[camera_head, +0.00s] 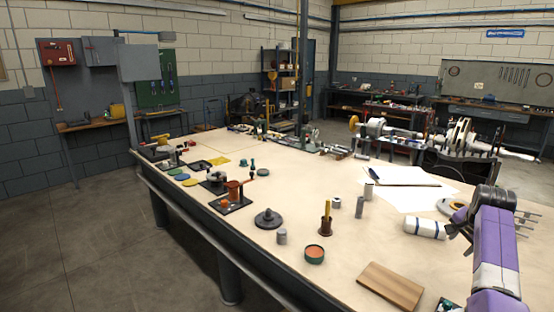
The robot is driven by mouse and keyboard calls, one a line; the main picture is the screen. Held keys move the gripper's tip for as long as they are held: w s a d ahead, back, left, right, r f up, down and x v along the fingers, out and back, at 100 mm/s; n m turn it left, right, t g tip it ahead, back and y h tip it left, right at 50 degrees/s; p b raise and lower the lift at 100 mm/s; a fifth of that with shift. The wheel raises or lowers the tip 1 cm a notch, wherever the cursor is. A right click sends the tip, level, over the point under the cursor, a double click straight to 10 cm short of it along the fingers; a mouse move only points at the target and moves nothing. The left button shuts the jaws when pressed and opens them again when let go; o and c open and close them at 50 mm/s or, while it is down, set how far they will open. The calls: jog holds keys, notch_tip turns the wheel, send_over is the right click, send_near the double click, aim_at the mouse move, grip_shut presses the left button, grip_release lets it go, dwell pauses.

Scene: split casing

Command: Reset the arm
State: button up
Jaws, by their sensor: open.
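White paper (405,190) lies behind. The bench's front middle has bare room.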

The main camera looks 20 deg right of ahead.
jog(key=a+f+n+t+h, duration=0.5)
jog(key=a+n+t, duration=0.15)
jog(key=a, duration=0.55)
jog(key=s+a+r+n+t+y, duration=0.1)
jog(key=s+a+n+t+y, duration=0.3)
jog(key=a, duration=0.8)
jog(key=s+a+r+n+t+h, duration=0.1)
jog(key=s+a+n, duration=0.1)
jog(key=s+a, duration=0.65)
jog(key=s+a+r+n+t+y, duration=0.1)
jog(key=s+a+n+t+y, duration=0.2)
jog(key=a, duration=1.1)
jog(key=s+a+r+n+g+y, duration=0.2)
jog(key=s+a+r+n+y, duration=0.1)
jog(key=s+a, duration=0.95)
jog(key=s+d+f+g+y, duration=0.1)
jog(key=s+d+f, duration=0.1)
jog(key=s, duration=0.7)
jog(key=shift+g, duration=0.35)
